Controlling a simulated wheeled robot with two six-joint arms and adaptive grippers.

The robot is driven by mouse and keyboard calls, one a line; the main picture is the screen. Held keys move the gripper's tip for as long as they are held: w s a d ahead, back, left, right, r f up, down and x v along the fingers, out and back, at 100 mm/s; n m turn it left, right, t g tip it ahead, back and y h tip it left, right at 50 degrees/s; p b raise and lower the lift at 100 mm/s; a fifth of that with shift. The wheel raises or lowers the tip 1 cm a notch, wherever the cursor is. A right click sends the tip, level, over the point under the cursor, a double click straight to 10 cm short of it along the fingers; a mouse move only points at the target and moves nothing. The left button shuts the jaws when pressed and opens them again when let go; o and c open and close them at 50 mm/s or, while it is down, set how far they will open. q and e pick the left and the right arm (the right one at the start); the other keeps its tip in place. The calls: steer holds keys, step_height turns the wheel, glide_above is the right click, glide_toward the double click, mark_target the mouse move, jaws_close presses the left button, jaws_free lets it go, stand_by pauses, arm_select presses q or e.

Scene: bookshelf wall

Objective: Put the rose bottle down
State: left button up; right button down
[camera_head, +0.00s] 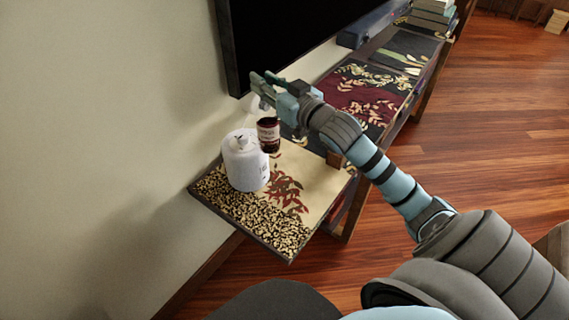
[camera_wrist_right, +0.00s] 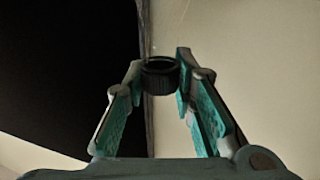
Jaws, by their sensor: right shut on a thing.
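The bottle's body cannot be made out clearly in either view. The shelf top (camera_head: 307,168) lies below the gripper. My left gripper is not in view.
A white lidded canister (camera_head: 245,165) stands on the shelf near the wall. A small dark red labelled container (camera_head: 268,136) is beside it, under the gripper. The black screen (camera_head: 285,35) hangs behind. The shelf's patterned front corner (camera_head: 262,222) is clear.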

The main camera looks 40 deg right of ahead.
steer(key=w+d+r+m+h+b, duration=0.2)
steer(key=d+h, duration=0.1)
steer(key=d, duration=0.2)
step_height(320, 180, down, 20)
steer(key=b, duration=0.5)
steer(key=shift+w+b, duration=0.2)
steer(key=shift+b, duration=0.1)
steer(key=shift+a+f, duration=0.1)
steer(key=shift+f, duration=0.1)
steer(key=c, duration=1.3)
jaws_free()
steer(key=shift+c, duration=0.2)
steer(key=s+a, duration=0.1)
steer(key=s, duration=1.1)
steer(key=shift+r+b, duration=0.15)
steer(key=shift+b, duration=0.2)
